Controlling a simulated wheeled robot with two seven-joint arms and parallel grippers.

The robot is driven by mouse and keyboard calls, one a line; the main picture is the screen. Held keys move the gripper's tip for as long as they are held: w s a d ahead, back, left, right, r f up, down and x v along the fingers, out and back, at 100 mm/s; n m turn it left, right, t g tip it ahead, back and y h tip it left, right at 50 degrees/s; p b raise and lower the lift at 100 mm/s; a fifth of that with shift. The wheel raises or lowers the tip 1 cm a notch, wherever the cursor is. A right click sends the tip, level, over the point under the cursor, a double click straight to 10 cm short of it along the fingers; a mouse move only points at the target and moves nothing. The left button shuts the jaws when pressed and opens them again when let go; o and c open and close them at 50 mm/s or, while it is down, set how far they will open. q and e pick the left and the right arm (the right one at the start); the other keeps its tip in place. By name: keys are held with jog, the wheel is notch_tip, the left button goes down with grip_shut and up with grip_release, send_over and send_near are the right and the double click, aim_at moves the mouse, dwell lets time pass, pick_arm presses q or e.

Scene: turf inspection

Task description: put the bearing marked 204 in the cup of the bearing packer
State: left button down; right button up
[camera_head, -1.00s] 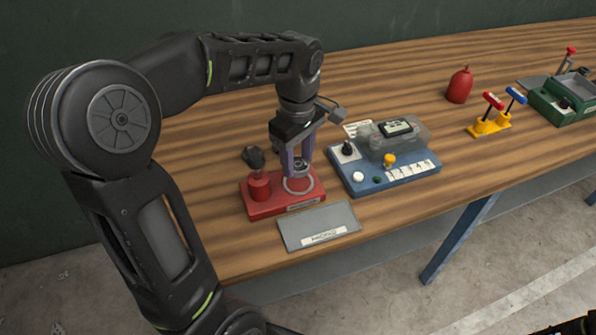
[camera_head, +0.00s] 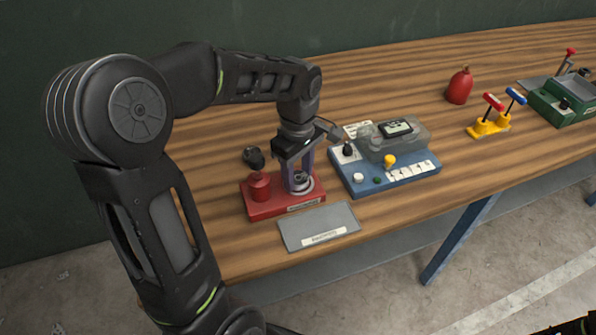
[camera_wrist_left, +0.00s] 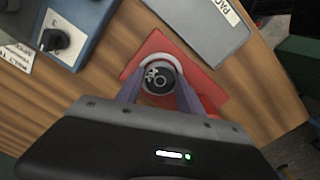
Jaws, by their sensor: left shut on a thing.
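The bearing packer is a red base (camera_head: 258,208) with a red cylinder and a pale ring-shaped cup (camera_head: 314,193); its base also shows in the left wrist view (camera_wrist_left: 205,82). My left gripper (camera_head: 300,182) points down over the cup, its purple fingers shut on a small dark round bearing (camera_wrist_left: 159,79). In the left wrist view the bearing has pale marks on its face, too small to read surely. The pale cup rim (camera_wrist_left: 158,57) curves around it. I cannot tell whether the bearing touches the cup floor.
A grey labelled plate (camera_head: 318,223) lies in front of the packer. A blue device (camera_head: 408,178) with knobs and a clear cover stands to its right. A red bottle (camera_head: 459,86) and yellow stand (camera_head: 488,127) are farther right.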

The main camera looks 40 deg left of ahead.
aim_at(298, 177)
pick_arm(q)
jog(key=c, duration=0.7)
grip_release()
jog(key=shift+f, duration=0.15)
jog(key=shift+c, duration=0.2)
notch_tip(298, 177, up, 12)
jog(key=shift+r, duration=0.2)
